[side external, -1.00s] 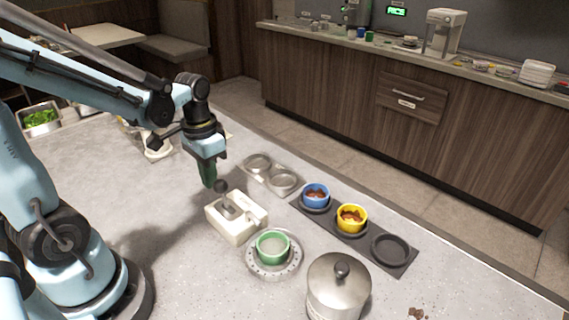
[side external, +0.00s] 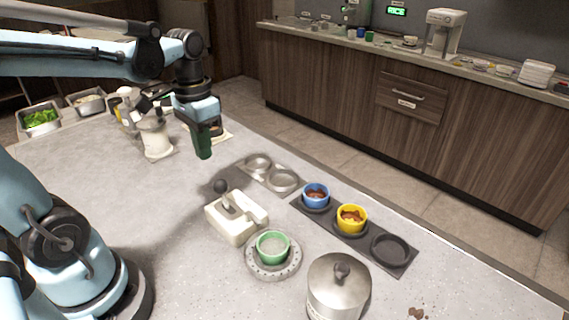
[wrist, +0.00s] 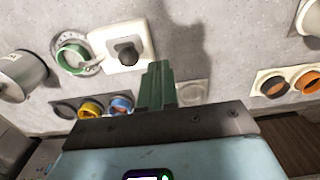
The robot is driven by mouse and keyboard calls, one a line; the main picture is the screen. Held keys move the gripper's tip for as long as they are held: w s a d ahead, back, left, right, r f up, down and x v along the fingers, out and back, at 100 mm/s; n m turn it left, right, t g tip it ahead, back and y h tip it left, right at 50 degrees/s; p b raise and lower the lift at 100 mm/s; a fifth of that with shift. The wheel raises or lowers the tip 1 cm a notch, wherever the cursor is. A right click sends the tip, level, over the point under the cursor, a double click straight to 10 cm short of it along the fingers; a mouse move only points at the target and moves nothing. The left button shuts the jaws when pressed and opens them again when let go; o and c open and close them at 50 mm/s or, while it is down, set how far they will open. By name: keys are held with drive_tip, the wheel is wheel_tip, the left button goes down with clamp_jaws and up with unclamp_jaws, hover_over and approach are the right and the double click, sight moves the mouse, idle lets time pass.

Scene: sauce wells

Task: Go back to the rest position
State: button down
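My gripper (side external: 203,142) hangs above the table, behind and above the white lever box (side external: 236,218), touching nothing. Its green fingers show together in the wrist view (wrist: 157,85), with nothing between them. The lever box has a dark round knob (side external: 221,186) and shows in the wrist view too (wrist: 105,45). A green cup (side external: 272,247) stands on a round grey base (side external: 272,272) in front of the box.
A blue cup (side external: 316,194) and a yellow cup (side external: 351,218) with brown contents sit in a dark tray (side external: 397,262); its front well is empty. A lidded metal pot (side external: 337,292) stands in front. A metal two-well tray (side external: 268,178) and a pale jar (side external: 155,138) stand farther back.

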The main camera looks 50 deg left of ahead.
drive_tip(key=shift+r, duration=0.3)
drive_tip(key=d+f+t, duration=0.1)
drive_tip(key=d+t, duration=0.6)
drive_tip(key=d, duration=0.1)
drive_tip(key=shift+w, duration=0.45)
